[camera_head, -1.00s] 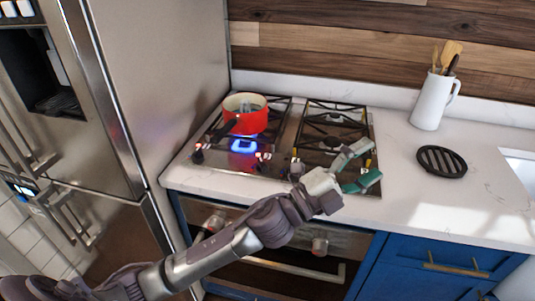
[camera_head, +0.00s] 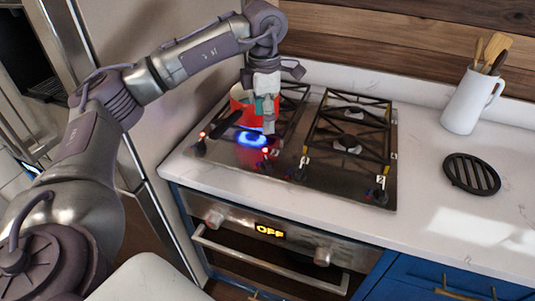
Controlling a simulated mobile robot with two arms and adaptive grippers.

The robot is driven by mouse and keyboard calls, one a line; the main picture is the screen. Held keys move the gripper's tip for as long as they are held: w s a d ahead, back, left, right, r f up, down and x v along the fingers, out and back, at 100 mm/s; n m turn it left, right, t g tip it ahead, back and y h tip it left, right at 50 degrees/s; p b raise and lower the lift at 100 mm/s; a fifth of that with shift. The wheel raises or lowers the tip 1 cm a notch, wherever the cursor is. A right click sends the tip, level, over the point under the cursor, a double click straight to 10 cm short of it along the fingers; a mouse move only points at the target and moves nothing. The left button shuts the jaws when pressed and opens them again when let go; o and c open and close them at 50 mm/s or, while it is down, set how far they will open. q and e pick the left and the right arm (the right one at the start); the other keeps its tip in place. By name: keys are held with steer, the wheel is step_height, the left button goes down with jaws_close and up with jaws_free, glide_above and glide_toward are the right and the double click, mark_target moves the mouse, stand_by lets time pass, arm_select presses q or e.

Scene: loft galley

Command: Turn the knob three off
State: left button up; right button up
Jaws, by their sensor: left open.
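A steel cooktop (camera_head: 335,185) has several small dark knobs along its front edge. The leftmost knob (camera_head: 200,147) and the second knob (camera_head: 265,155) show red marks. Further right are another knob (camera_head: 300,173) and the rightmost knob (camera_head: 379,193). A blue flame (camera_head: 252,139) burns at the front left. My left gripper (camera_head: 267,122) points down, open, in front of the red pot (camera_head: 240,104), with its fingers above and behind the second knob. Whether it touches the pot is unclear. My right gripper is not in view.
The pot's dark handle (camera_head: 227,124) reaches toward the front left. The oven display (camera_head: 271,231) reads OFF. A white utensil jug (camera_head: 471,103) and a black round trivet (camera_head: 472,174) stand on the right counter. The fridge (camera_head: 168,60) borders the left.

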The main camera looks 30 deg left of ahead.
mark_target(265, 160)
arm_select(q)
step_height(265, 160, down, 12)
steer(key=shift+d+f+p, duration=0.1)
steer(key=shift+p, duration=0.95)
steer(key=shift+f, duration=0.45)
steer(key=c, duration=1.1)
steer(key=shift+m+b, duration=1.05)
steer(key=shift+m, duration=0.45)
steer(key=shift+c, duration=0.2)
steer(key=shift+w+m+b, duration=0.15)
steer(key=shift+m+b, duration=0.8)
steer(key=shift+m, duration=1.05)
steer(key=shift+r, duration=0.1)
